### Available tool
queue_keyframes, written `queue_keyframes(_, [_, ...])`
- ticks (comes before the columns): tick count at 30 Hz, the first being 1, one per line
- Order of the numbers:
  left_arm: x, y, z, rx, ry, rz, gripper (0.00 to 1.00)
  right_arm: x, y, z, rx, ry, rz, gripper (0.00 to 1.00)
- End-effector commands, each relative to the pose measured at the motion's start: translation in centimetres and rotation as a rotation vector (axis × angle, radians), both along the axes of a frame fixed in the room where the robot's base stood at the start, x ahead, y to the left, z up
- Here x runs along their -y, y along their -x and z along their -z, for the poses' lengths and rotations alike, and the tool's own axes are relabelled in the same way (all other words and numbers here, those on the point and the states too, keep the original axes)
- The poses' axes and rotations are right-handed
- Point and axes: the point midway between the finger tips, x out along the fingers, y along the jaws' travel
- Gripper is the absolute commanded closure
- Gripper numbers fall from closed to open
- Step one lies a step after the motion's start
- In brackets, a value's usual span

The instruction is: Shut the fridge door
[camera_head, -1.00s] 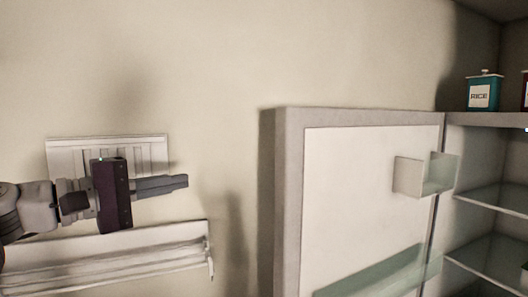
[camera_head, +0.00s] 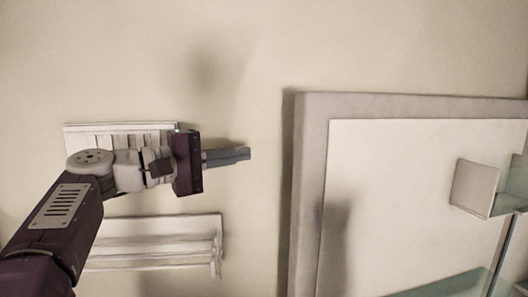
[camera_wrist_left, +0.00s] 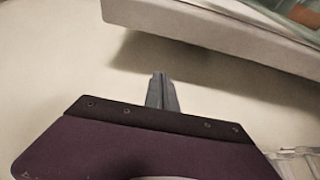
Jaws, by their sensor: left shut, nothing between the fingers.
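The fridge door (camera_head: 308,180) stands open on the right of the head view, its inner side with a pale panel and shelves facing me. In the left wrist view the door's edge (camera_wrist_left: 215,38) crosses the top right. My left gripper (camera_head: 248,154) is shut and empty, pointing right. It is to the left of the door's grey edge, with a gap between them. In the left wrist view the closed fingertips (camera_wrist_left: 158,76) point toward the door edge and stay apart from it. My right gripper is not in view.
A small door shelf bin (camera_head: 474,187) sticks out from the door's inner side. Behind my left arm are a white slatted panel (camera_head: 95,137) and a white ledge (camera_head: 165,240) at the wall. The wall above is bare.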

Motion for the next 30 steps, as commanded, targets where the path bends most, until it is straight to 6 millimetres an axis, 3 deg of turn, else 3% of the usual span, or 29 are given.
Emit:
queue_keyframes(12, [7.5, -5.0, -0.5, -0.003, -0.001, 0.004, 1.00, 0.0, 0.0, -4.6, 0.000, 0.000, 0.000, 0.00])
queue_keyframes(18, [7.9, -1.8, -0.2, 0.000, -0.001, 0.000, 1.00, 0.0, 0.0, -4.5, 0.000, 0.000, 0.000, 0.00])
queue_keyframes(30, [8.1, -1.0, 0.0, -0.001, -0.001, 0.000, 1.00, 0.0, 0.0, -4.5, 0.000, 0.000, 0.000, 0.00])
